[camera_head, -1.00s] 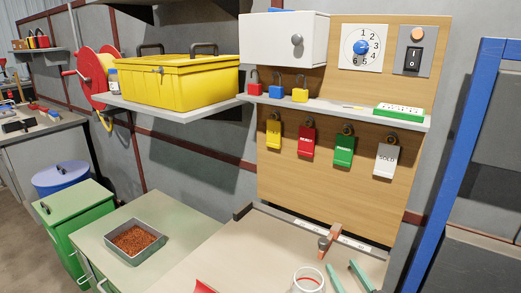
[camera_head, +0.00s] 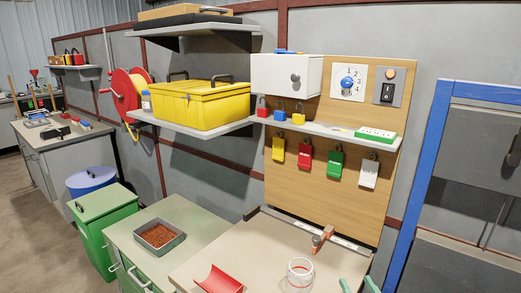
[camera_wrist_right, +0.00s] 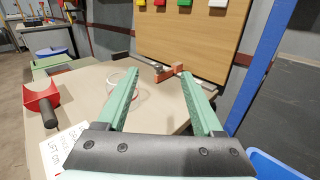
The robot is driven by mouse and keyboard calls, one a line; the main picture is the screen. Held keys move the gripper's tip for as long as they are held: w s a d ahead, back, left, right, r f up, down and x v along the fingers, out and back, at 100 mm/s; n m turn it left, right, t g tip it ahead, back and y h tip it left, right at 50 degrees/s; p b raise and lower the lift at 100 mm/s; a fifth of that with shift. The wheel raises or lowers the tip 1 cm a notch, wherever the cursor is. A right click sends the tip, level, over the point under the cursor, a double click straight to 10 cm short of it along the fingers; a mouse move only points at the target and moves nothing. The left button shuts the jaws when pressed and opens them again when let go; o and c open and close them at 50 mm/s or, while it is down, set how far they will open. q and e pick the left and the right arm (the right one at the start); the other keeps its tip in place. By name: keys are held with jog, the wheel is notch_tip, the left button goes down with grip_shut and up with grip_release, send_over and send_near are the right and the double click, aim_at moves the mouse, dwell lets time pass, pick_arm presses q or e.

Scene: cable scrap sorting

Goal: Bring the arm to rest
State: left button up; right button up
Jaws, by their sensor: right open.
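My right gripper (camera_head: 358,285) shows only as two green fingertips at the bottom edge of the head view. In the right wrist view my right gripper (camera_wrist_right: 160,75) has its two green fingers spread wide, with nothing held between them. It is above the front part of the beige bench (camera_head: 262,240). The rest of the right arm is hidden. My left gripper is not in view.
An orange-brown clamp-like piece (camera_head: 320,241) is at the bench's back edge. A red trough (camera_head: 219,281) lies at the front left. A tray of copper granules (camera_head: 181,240) stands on the green cabinet. A blue bin (camera_wrist_right: 278,165) is right of the gripper.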

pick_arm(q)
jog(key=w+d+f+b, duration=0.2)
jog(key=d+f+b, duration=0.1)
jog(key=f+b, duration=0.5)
pick_arm(e)
jog(key=s+a+f+m+g+b, duration=0.1)
jog(key=s+a+f+m+g, duration=0.35)
jog(key=s+f+m, duration=1.05)
jog(key=s+a+f+m+g, duration=0.45)
jog(key=s+f+m, duration=0.55)
jog(key=m, duration=0.8)
pick_arm(q)
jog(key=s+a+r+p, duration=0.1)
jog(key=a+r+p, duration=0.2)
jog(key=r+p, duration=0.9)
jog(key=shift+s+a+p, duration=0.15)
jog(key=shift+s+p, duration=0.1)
jog(key=shift+p, duration=0.75)
pick_arm(e)
notch_tip(320, 180, up, 8)
jog(key=d+m, duration=0.1)
jog(key=d, duration=0.1)
jog(key=shift+s+d+r+m+t, duration=0.2)
jog(key=shift+m+t, duration=0.1)
jog(key=shift+m, duration=0.1)
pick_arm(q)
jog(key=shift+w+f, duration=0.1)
